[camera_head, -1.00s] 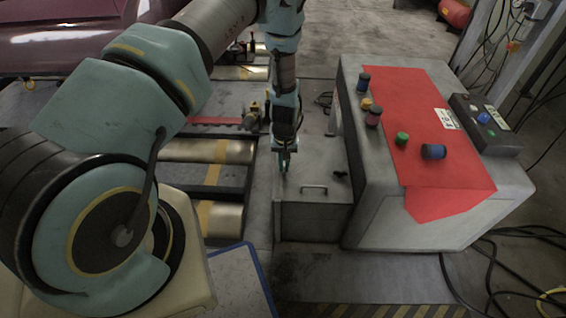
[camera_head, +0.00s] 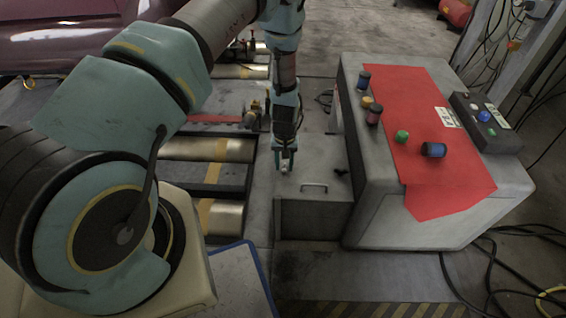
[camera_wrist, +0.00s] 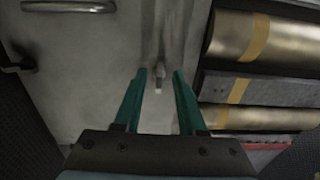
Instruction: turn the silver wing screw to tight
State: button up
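The silver wing screw (camera_wrist: 159,84) shows in the wrist view as a small, pale upright piece on the grey metal box top, between my two fingertips with a gap on each side. Its wing angle is hard to tell, because it is small and blends with the grey metal. My gripper (camera_wrist: 160,75) is open, its two teal fingers apart and pointing at the box. In the head view my gripper (camera_head: 286,168) points down at the left part of the box top, and the screw is hard to make out at its tips.
The grey box (camera_head: 313,218) has a bar handle (camera_head: 314,186) and a dark wing knob (camera_head: 341,171). Right of it stands a grey cabinet with a red panel (camera_head: 447,200) and several knobs. Brass rollers (camera_head: 222,220) lie to the left. Cables lie on the floor at right.

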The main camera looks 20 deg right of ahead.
jog(key=shift+r, duration=0.1)
notch_tip(320, 180, up, 11)
jog(key=p, duration=0.1)
dwell(0.3)
dwell(0.3)
